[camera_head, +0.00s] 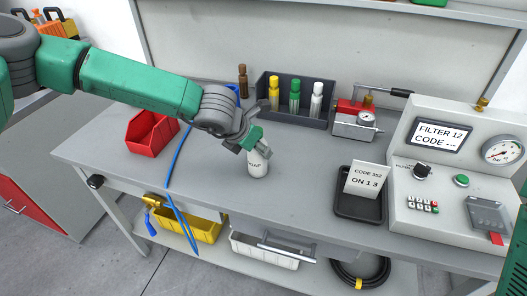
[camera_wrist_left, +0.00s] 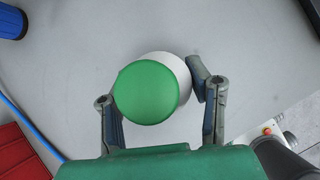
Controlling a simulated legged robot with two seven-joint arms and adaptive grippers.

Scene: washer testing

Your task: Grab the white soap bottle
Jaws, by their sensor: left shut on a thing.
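The white soap bottle (camera_head: 258,165) stands upright on the grey workbench in the head view, with part of its lettering showing. Its green cap (camera_wrist_left: 150,92) faces the camera in the left wrist view, with a rim of white body behind it. My left gripper (camera_head: 246,138) reaches in from the left and is shut on the upper part of the bottle. In the left wrist view its fingers (camera_wrist_left: 160,85) sit on both sides of the bottle. The bottle's base seems to be on the bench. My right gripper is not in view.
A dark bin (camera_head: 291,118) with yellow, green and white bottles stands behind, beside a brown bottle (camera_head: 243,82). A red bin (camera_head: 150,134) and blue cable lie left. A black tray (camera_head: 359,209) with a card and a control panel (camera_head: 450,185) stand right.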

